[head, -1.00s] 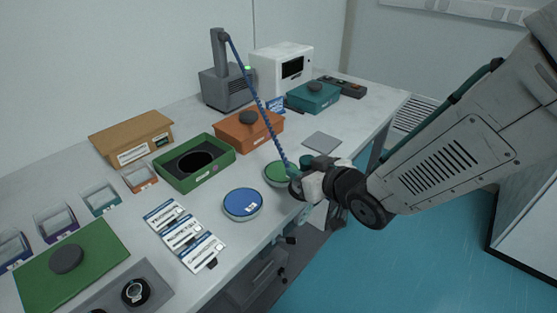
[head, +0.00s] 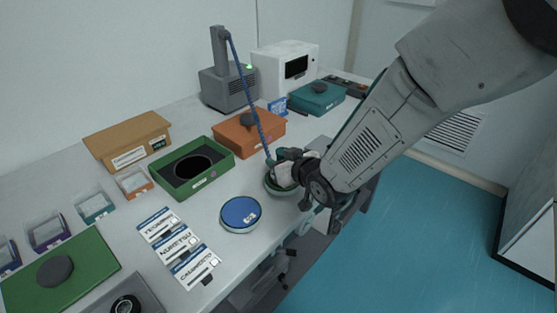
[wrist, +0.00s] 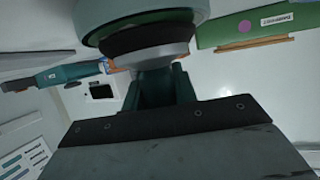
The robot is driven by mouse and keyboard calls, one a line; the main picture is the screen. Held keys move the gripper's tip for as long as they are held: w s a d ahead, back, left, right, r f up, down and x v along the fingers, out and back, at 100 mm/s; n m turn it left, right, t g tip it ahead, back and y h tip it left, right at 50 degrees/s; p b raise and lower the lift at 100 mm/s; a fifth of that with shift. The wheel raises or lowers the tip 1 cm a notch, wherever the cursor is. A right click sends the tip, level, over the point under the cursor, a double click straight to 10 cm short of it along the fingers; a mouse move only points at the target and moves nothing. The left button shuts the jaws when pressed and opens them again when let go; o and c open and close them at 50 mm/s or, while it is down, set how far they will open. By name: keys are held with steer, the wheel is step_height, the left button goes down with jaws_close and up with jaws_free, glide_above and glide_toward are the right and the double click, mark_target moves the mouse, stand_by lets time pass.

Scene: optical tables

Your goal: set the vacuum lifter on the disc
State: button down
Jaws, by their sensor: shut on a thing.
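The vacuum lifter (wrist: 150,46) is in my gripper (head: 287,168), which is shut on it. In the wrist view it shows as a dark and pale grey round body beyond the jaws. A blue coiled hose (head: 254,112) runs down to it in the head view. The gripper is over the green disc (head: 270,187), which is largely hidden behind it. In the wrist view a pale round rim (wrist: 140,12) lies close against the lifter; whether they touch is unclear. The blue disc (head: 241,213) lies uncovered to the left.
A grey pump (head: 228,86) with a green light stands behind. A green box with a round opening (head: 216,154), an orange box (head: 240,141) and a teal box (head: 318,104) stand nearby. Label cards (head: 177,243) lie left of the blue disc. The table's front edge is close.

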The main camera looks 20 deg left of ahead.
steer(key=shift+f, duration=0.15)
steer(key=c, duration=1.1)
jaws_free()
steer(key=shift+s+d+r, duration=0.15)
steer(key=shift+d+r, duration=0.05)
steer(key=shift+r, duration=0.05)
steer(key=v, duration=1.1)
steer(key=shift+s, duration=0.3)
steer(key=shift+d, duration=0.15)
